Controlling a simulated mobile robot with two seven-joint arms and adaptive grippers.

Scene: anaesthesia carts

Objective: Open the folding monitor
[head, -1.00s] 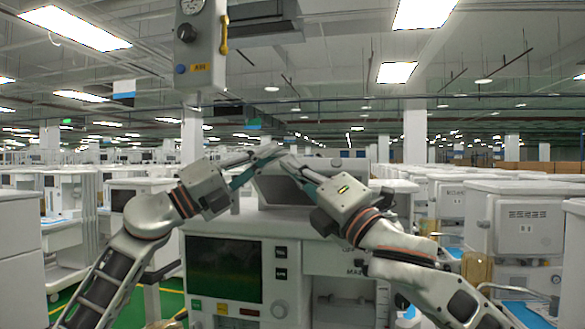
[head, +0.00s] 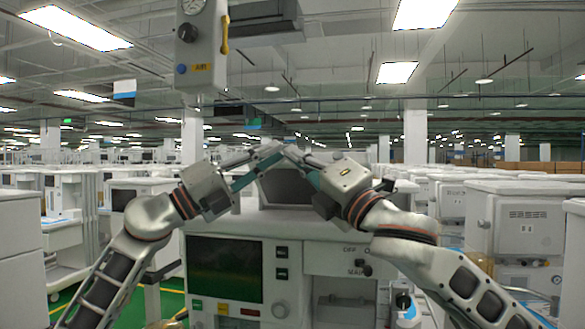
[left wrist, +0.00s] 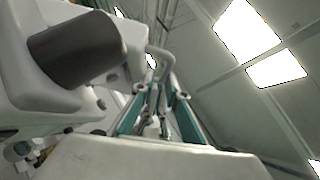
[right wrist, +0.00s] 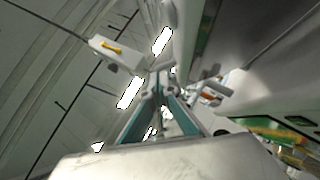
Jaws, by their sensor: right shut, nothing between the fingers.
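The folding monitor (head: 286,188) is a grey-framed panel with a dark face on top of the white anaesthesia cart (head: 340,262) in front of me. My arms partly cover it. A dark panel in a pale frame, probably this monitor (left wrist: 78,50), is close at upper left in the left wrist view. My left gripper (head: 276,150) is at the monitor's top edge, its teal fingers apart (left wrist: 160,92). My right gripper (head: 288,152) is beside it, its fingertips meeting with nothing between them (right wrist: 158,82). I cannot tell whether either touches the monitor.
A grey overhead unit with a gauge and yellow handle (head: 224,35) hangs above left. The cart front has a dark green screen (head: 224,268). More carts stand right (head: 515,225) and left. Green floor shows at lower left.

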